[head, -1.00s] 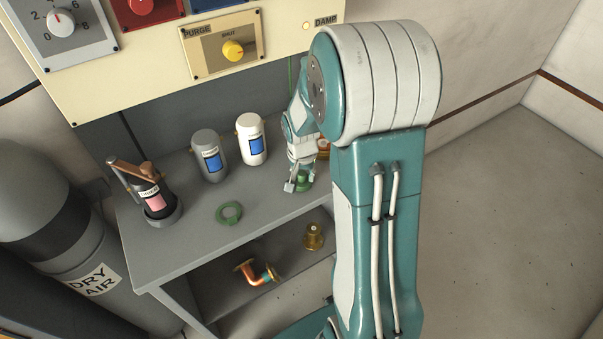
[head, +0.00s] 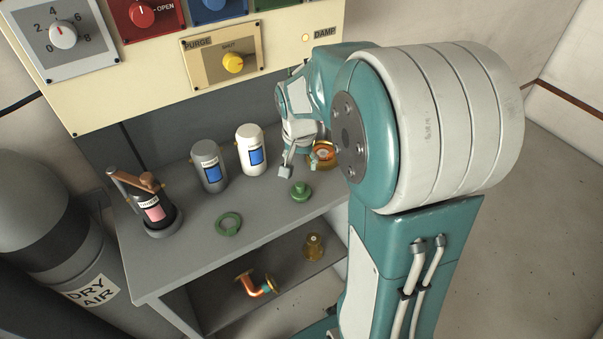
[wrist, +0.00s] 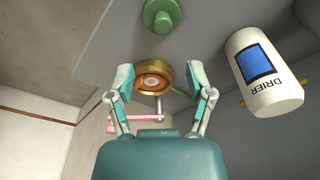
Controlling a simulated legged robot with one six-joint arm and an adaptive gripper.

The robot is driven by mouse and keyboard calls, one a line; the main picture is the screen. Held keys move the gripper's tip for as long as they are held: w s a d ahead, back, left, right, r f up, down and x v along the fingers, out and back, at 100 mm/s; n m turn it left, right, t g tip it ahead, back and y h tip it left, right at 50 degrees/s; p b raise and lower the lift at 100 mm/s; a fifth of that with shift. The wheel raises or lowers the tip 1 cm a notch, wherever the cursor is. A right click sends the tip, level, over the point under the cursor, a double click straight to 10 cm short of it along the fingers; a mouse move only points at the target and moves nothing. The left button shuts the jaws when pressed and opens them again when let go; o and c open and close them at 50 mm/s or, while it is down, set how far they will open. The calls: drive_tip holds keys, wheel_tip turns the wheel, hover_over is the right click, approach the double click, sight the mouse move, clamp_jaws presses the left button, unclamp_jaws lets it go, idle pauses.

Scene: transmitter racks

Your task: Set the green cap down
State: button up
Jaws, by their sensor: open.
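The green cap (head: 301,191) stands on the grey bench top near its front edge, with its knob up. In the wrist view the green cap (wrist: 161,15) is at the top edge, beyond my fingertips and apart from them. My gripper (head: 297,172) is open and empty, just behind and above the cap in the head view. In the wrist view my gripper (wrist: 160,80) has its two fingers spread, with a brass ring fitting (wrist: 153,76) showing between them. I cannot tell that the fingers touch this fitting.
A white drier canister (head: 251,150), a grey canister (head: 209,167) and a pink-labelled cylinder (head: 153,212) stand on the bench. A green ring (head: 228,224) lies at the front. Brass fittings (head: 313,247) sit on the lower shelf. The control panel (head: 150,92) overhangs the back.

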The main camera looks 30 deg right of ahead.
drive_tip(key=s+a+r+n+t, duration=0.2)
drive_tip(key=s+a+r+n, duration=0.2)
drive_tip(key=s, duration=0.4)
drive_tip(key=s+a+r+n+t+y, duration=0.1)
drive_tip(key=s+a+r+n+t, duration=0.1)
drive_tip(key=s+a+r+n, duration=0.2)
drive_tip(key=s+a+r, duration=0.3)
drive_tip(key=s, duration=0.2)
drive_tip(key=shift+s+a+r+n, duration=0.15)
drive_tip(key=shift+s+a+n, duration=0.15)
drive_tip(key=shift+a, duration=0.1)
